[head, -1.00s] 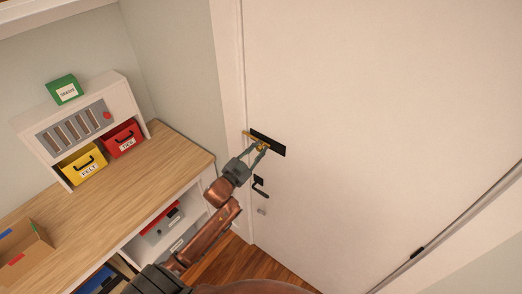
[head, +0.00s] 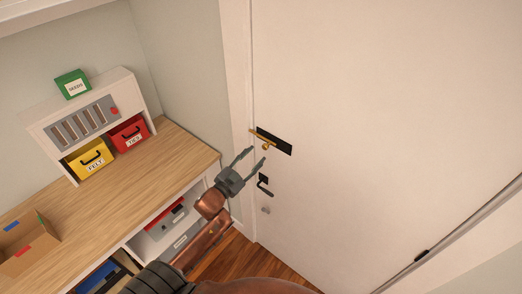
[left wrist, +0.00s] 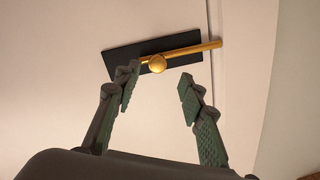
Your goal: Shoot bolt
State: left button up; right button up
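The brass bolt (head: 265,137) lies on a black plate (head: 284,146) on the white door (head: 390,110), near its left edge. In the left wrist view the bolt's rod (left wrist: 195,48) sticks out past the plate and crosses the seam at the door's edge. Its round knob (left wrist: 157,64) stands out from the plate. My left gripper (head: 256,156) is open and empty, just below and in front of the knob. In the left wrist view its fingertips (left wrist: 160,84) are spread, with the knob beyond the gap between them. My right gripper is not in view.
A black door handle (head: 264,184) sits below the bolt, close to my left gripper. A wooden worktop (head: 130,185) at left holds a yellow bin (head: 90,158), a red bin (head: 129,134) and a cardboard box (head: 28,248). A green box (head: 72,84) stands above the bins.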

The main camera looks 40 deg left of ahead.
pick_arm(q)
jog(key=s, duration=0.5)
jog(key=shift+s, duration=0.15)
